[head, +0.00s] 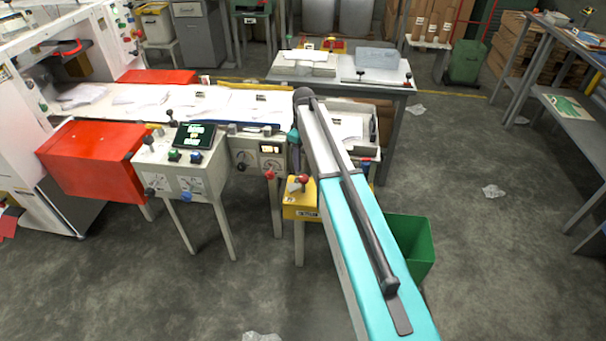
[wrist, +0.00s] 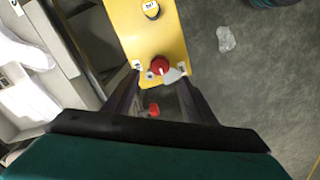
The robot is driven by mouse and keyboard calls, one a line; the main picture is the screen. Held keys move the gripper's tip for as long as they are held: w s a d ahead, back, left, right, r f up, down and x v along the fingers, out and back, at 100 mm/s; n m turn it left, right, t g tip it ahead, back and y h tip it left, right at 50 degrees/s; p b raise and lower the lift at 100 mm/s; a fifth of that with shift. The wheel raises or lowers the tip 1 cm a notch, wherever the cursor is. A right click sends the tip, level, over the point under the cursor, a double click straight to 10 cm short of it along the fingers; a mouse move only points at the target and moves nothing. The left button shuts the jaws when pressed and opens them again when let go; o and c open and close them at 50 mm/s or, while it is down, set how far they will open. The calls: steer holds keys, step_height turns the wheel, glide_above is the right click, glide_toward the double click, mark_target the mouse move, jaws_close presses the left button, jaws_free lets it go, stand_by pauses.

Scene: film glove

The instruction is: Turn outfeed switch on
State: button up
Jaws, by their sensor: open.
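A yellow switch box (head: 300,206) stands on a post in front of the conveyor in the head view, with a red knob (head: 303,179) on it. The wrist view shows a yellow panel (wrist: 149,40) with a red knob (wrist: 160,66) near its lower end, small white labels on either side and a label plate at its top. I cannot read the knob's setting. My gripper (wrist: 160,82) is open, its two dark fingers on either side below the knob, with nothing visibly held.
A control box (head: 180,175) with a screen and a panel with a gauge (head: 257,158) stand left of the yellow box. A green bin (head: 412,247) is to its right. Another red knob (wrist: 154,110) shows between my fingers. Open floor lies right, with paper scraps.

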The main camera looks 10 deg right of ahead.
mark_target(304, 177)
steer(key=shift+f+p, duration=0.65)
steer(key=shift+f, duration=3.45)
steer(key=c, duration=1)
steer(key=shift+c, duration=0.2)
